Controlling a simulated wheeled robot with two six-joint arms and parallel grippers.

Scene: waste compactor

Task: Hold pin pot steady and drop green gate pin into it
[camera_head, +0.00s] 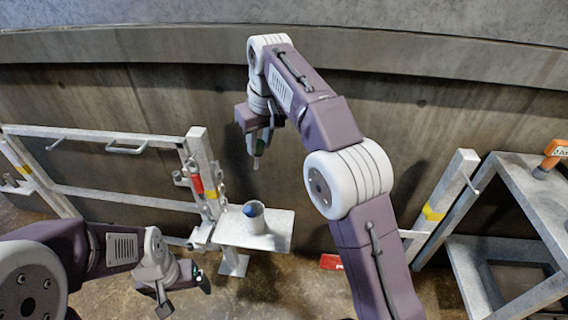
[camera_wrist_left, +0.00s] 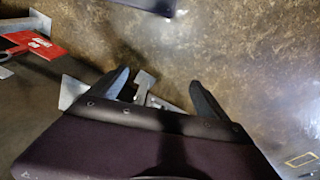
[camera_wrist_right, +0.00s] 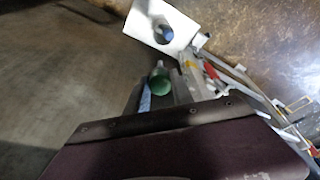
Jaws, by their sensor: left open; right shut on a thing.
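The pin pot (camera_head: 256,225) is a small grey cup with something blue inside. It stands upright on a white shelf plate (camera_head: 275,232) beside the gate post. My right gripper (camera_head: 258,146) is shut on the green gate pin (camera_wrist_right: 160,82) above the pot, with the pin's pale metal tip pointing down. In the right wrist view the pot (camera_wrist_right: 157,26) lies beyond the pin, apart from it. My left gripper (camera_head: 184,288) is open and empty, low and to the left of the shelf plate, not touching the pot. Its spread fingers show in the left wrist view (camera_wrist_left: 155,95).
A white gate frame (camera_head: 110,195) with a post and hanging red piece (camera_head: 197,185) stands left of the pot. A metal table (camera_head: 525,195) with an orange-handled tool (camera_head: 551,158) stands at right. A red object (camera_head: 331,262) lies on the floor. A concrete wall is behind.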

